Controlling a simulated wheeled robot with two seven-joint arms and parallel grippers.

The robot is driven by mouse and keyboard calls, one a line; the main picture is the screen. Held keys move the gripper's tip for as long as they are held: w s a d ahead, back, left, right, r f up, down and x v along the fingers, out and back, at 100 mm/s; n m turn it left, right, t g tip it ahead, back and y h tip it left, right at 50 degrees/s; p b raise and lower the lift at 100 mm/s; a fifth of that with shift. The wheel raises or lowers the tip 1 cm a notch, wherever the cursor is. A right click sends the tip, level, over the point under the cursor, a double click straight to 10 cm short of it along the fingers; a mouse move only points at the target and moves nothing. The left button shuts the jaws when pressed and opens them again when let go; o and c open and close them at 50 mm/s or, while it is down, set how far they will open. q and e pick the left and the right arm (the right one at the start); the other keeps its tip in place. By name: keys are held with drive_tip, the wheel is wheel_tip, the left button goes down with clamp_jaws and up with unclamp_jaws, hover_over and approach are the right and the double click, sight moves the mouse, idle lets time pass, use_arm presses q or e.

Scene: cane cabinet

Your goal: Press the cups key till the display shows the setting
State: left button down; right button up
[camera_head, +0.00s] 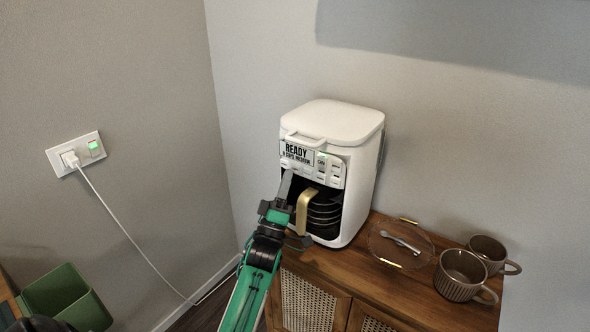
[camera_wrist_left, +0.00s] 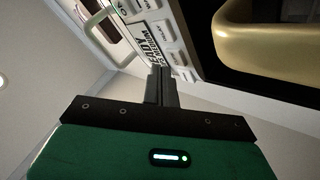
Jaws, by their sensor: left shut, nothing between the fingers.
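The white coffee maker (camera_head: 362,175) stands on the wooden cabinet. Its display (camera_head: 297,153) reads "READY", with a smaller line below that seems to say "CUPS MEDIUM"; its first character is hard to read. Grey-white keys (camera_head: 322,170) sit beside and below the display; I cannot read which one is the cups key. My left gripper (camera_head: 287,180) is shut and empty, its fingertips close to the lower left of the panel. In the left wrist view the shut fingers (camera_wrist_left: 159,72) point at the panel's key row (camera_wrist_left: 172,45). I cannot tell whether they touch a key. My right gripper is not in view.
The carafe's gold handle (camera_head: 304,208) sticks out just right of my left gripper. A glass tray (camera_head: 421,256) and two brown mugs (camera_head: 459,274) stand on the cabinet to the right. A white cord runs from the wall socket (camera_head: 76,153). A green bin (camera_head: 65,296) is lower left.

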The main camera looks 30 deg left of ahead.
use_arm(q)
drive_tip(key=shift+w, duration=0.1)
drive_tip(key=shift+w, duration=0.35)
drive_tip(key=shift+w+d, duration=0.1)
drive_tip(key=shift+w, duration=0.25)
idle(0.5)
drive_tip(key=shift+s, duration=0.8)
drive_tip(key=shift+s+a+p, duration=0.15)
drive_tip(key=shift+s+p, duration=0.4)
drive_tip(key=shift+s, duration=0.7)
drive_tip(key=shift+s+a+p, duration=0.15)
drive_tip(key=shift+s+p, duration=0.4)
drive_tip(key=shift+s, duration=0.7)
drive_tip(key=shift+f, duration=0.1)
